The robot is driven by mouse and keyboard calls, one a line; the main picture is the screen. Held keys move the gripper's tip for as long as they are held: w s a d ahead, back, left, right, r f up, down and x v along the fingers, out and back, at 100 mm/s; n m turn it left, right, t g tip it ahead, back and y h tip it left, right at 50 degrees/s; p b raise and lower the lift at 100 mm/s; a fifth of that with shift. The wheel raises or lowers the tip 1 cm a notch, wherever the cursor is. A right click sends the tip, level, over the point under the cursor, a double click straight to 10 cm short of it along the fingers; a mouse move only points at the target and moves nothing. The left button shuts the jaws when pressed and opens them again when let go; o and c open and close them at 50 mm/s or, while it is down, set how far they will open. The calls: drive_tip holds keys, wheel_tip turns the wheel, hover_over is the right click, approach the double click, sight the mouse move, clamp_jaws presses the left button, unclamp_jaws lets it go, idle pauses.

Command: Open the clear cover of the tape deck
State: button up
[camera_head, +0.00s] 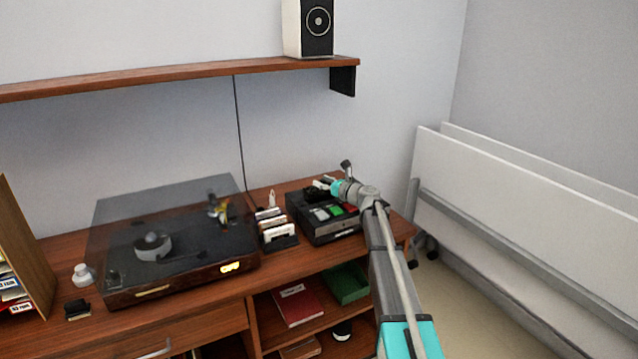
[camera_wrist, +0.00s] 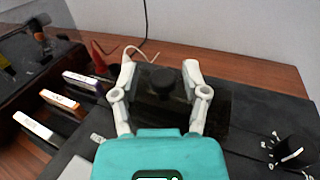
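The tape deck (camera_head: 335,232) is a dark box with grey, green and red keys, at the right end of the wooden desk. In the wrist view its black top (camera_wrist: 258,112) fills the right side. The dark see-through cover (camera_wrist: 218,106) lies under my gripper and looks closed. A black round knob or tab (camera_wrist: 165,84) shows between the fingers. My gripper (camera_wrist: 159,68) is open, with a finger on each side of the knob and visible gaps to it. In the head view my gripper (camera_head: 322,185) is over the back of the deck, partly hidden by my wrist.
Cassettes in a rack (camera_head: 275,228) stand just left of the deck. A shelf (camera_head: 180,75) with a speaker (camera_head: 318,25) hangs above. White folded panels (camera_head: 520,210) stand right of the desk.

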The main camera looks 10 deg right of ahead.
clamp_jaws()
drive_tip(key=shift+a, duration=0.3)
drive_tip(key=shift+a, duration=0.15)
drive_tip(key=shift+w+d+g+p, duration=0.1)
drive_tip(key=shift+d+g+p, duration=0.15)
drive_tip(key=shift+p, duration=0.2)
